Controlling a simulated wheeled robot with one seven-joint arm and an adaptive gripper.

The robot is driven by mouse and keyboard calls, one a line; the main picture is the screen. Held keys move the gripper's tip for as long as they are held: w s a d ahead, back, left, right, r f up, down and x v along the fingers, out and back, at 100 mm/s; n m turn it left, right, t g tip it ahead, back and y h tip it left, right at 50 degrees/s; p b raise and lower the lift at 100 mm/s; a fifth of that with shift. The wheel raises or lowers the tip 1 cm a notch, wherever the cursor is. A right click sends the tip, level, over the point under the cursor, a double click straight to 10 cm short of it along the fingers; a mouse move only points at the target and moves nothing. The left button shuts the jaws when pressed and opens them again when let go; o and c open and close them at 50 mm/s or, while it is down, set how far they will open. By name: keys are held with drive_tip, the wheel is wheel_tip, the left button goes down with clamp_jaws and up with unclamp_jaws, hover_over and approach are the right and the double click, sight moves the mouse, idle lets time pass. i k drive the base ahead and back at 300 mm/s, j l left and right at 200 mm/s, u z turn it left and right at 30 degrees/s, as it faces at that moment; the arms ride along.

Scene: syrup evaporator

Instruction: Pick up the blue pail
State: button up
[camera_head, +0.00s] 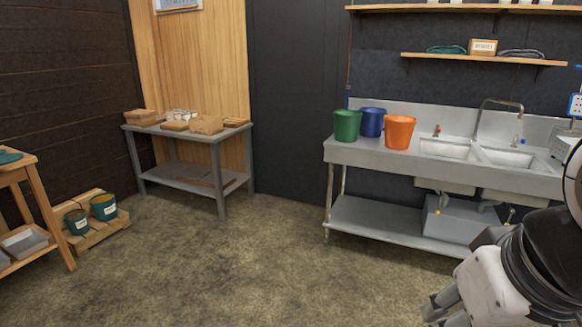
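The blue pail (371,122) stands upright at the left end of the steel sink counter (375,155). It is behind and between the green pail (347,125) and the orange pail (399,132), which hide parts of its lower sides. Part of my arm is at the lower right, with grey finger-like parts of what looks like my gripper (442,309) at the bottom edge. These parts are far in front of the counter and well apart from the pails. The frame cuts them off, so open or shut is unclear.
Two sink basins and a faucet (499,103) lie right of the pails. Wall shelves (484,59) hang above. A grey table (190,136) with boxes stands at the back left. A pallet (97,233) holds two teal buckets. The floor (240,265) between is clear.

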sight(372, 125)
drive_tip(key=i, duration=2.1)
drive_tip(key=i+z, duration=0.1)
drive_tip(key=i, duration=0.6)
drive_tip(key=i+j+z, duration=0.1)
drive_tip(key=i, duration=0.6)
drive_tip(key=i+j+z, duration=0.1)
drive_tip(key=i, duration=0.6)
drive_tip(key=i+j+z, duration=0.25)
drive_tip(key=i, duration=0.2)
drive_tip(key=i+j+z, duration=0.3)
drive_tip(key=i, duration=0.1)
